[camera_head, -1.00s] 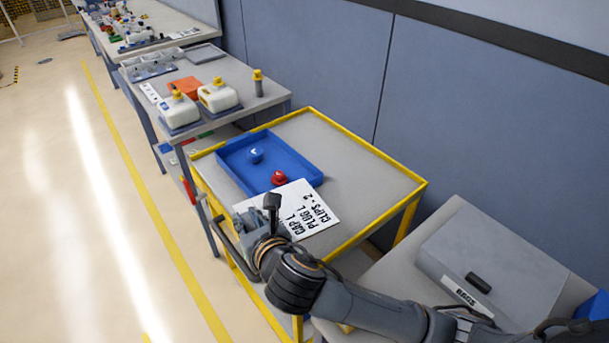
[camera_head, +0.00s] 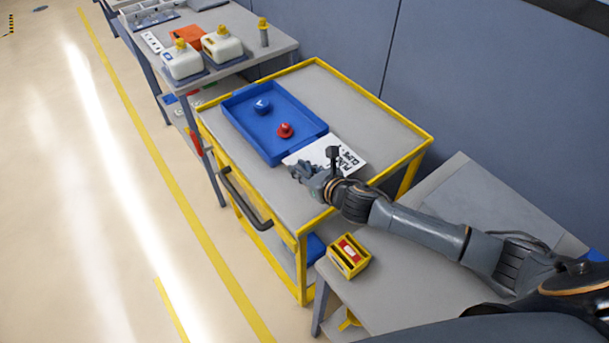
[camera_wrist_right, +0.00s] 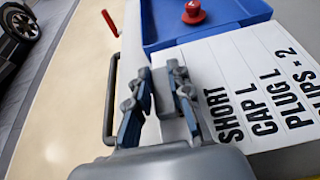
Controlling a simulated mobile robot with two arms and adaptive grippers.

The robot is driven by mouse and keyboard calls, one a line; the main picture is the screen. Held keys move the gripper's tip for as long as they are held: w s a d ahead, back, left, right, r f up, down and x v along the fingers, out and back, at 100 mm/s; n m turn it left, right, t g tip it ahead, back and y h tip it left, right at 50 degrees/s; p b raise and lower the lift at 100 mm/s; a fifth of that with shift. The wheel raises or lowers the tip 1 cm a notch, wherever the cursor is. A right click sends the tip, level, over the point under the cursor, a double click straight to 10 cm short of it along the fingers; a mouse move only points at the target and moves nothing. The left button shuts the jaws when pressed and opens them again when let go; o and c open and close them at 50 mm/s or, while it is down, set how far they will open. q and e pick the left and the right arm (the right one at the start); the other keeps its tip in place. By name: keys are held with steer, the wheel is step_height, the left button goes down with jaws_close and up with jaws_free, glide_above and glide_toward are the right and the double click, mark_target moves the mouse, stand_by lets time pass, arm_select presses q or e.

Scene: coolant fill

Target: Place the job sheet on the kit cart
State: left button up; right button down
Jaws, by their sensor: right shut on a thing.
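The job sheet (camera_head: 345,158) is a white card with black print. It is over the near part of the kit cart (camera_head: 365,110), a grey-topped cart with a yellow frame, beside the blue tray. My right gripper (camera_head: 302,172) is shut on the sheet's left edge and partly covers it in the head view. The right wrist view shows the fingers (camera_wrist_right: 160,95) at the edge of the sheet (camera_wrist_right: 245,85), with its lines of text readable. I cannot tell whether the sheet touches the cart top. My left gripper is not in view.
The blue tray (camera_head: 240,117) on the cart holds a blue cap (camera_head: 262,107) and a red plug (camera_head: 285,130). The cart top right of the tray is clear. A yellow box (camera_head: 348,256) stands on the near grey table (camera_head: 400,290). Two white jugs stand on the far table.

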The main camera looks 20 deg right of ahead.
steer(key=shift+w+d+f, duration=0.15)
steer(key=shift+d+f, duration=0.25)
steer(key=shift+f, duration=0.2)
step_height(320, 180, down, 3)
steer(key=shift+d+f, duration=0.1)
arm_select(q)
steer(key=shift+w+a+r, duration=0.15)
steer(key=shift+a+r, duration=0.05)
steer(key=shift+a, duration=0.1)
arm_select(e)
steer(key=shift+f, duration=0.1)
steer(key=c, duration=1.2)
jaws_free()
steer(key=shift+f, duration=0.1)
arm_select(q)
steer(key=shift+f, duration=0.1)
